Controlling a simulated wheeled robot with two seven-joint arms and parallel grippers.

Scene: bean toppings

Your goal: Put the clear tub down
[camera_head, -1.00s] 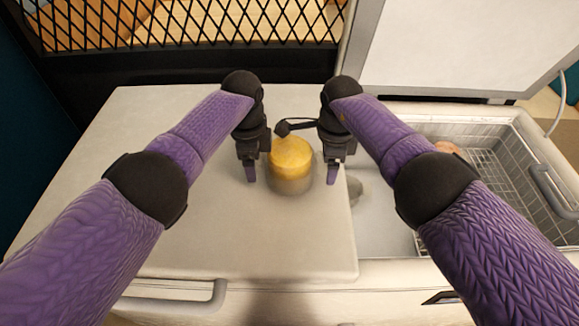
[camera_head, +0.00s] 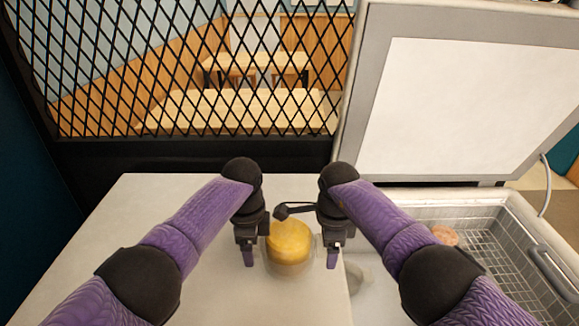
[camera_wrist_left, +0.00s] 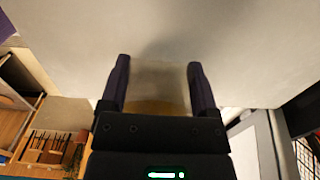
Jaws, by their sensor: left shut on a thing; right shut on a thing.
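The clear tub (camera_head: 289,266) has a yellow upper part and a see-through lower part. It is upright between my two grippers, over the pale freezer top (camera_head: 180,280). I cannot tell whether its base touches that surface. My left gripper (camera_head: 248,257) is shut on its left side, and my right gripper (camera_head: 333,258) is shut on its right side. In the left wrist view, the tub (camera_wrist_left: 160,107) shows blurred between the two dark fingers. The exact contact is hidden.
An opening with a wire basket (camera_head: 500,245) lies right of the freezer top; a round brownish item (camera_head: 445,235) is there. A raised white lid (camera_head: 460,100) stands behind it. A black mesh screen (camera_head: 180,70) is at the back. The freezer top is clear to the left.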

